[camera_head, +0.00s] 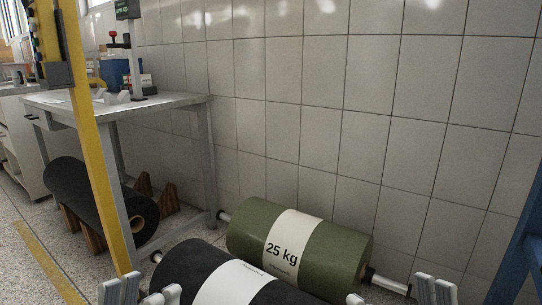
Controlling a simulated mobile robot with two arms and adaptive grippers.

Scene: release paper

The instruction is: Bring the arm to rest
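My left gripper (143,292) shows at the bottom edge, left of centre. Its pale fingers stand apart with nothing visible between them. My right gripper (394,295) shows at the bottom edge, right of centre, also with its pale fingers apart and no object visible between them. Both are cut off by the lower edge of the picture. A black roll with a white label band (238,286) lies between them, partly out of frame. Behind it lies a green roll marked 25 kg (257,222), with rod ends sticking out on both sides. Neither gripper visibly holds a roll.
A grey metal table (178,101) stands at the left against a tiled wall (370,90). A dark roll (88,196) rests on wooden supports (168,197) by it. A yellow post (88,120) rises at the left. A blue frame (524,245) stands at the right edge.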

